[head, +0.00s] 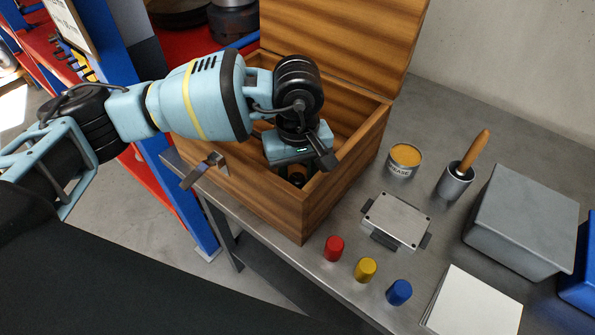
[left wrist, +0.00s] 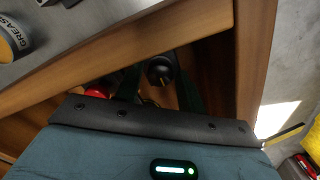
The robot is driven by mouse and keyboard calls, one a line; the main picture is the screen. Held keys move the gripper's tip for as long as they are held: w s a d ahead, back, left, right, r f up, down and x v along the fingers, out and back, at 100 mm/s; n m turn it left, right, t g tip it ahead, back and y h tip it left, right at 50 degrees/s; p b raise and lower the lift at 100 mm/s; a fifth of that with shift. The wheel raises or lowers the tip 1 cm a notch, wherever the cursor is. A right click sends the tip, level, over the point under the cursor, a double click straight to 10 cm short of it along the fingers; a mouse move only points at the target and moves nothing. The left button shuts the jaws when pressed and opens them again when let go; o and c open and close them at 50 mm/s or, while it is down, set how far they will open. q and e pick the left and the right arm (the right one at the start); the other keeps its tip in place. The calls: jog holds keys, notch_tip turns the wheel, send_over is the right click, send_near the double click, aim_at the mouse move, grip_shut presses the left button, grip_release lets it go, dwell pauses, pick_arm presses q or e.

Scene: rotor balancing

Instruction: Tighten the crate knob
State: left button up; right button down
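The wooden crate (head: 345,185) stands on the metal bench with its lid (head: 335,35) raised at the back. My left gripper (head: 297,178) reaches down into the crate from above, and its body hides much of the inside. In the left wrist view a round black knob (left wrist: 161,70) shows inside the crate. The two dark fingers of my left gripper (left wrist: 158,88) stand apart, with the knob between or just beyond their tips. I cannot tell whether they touch it. A red thing (left wrist: 98,91) shows partly beside the fingers. My right gripper is not in view.
A metal bracket (head: 204,171) sticks out at the crate's left side. Right of the crate are a grease tin (head: 404,160), a cup with a wooden-handled tool (head: 455,180), a metal box (head: 396,219), red (head: 334,248), yellow (head: 365,270) and blue (head: 399,291) caps, and a grey box (head: 520,220).

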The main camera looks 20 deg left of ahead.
aim_at(297, 179)
pick_arm(q)
jog(key=shift+o, duration=0.9)
jog(key=shift+r, duration=3.9)
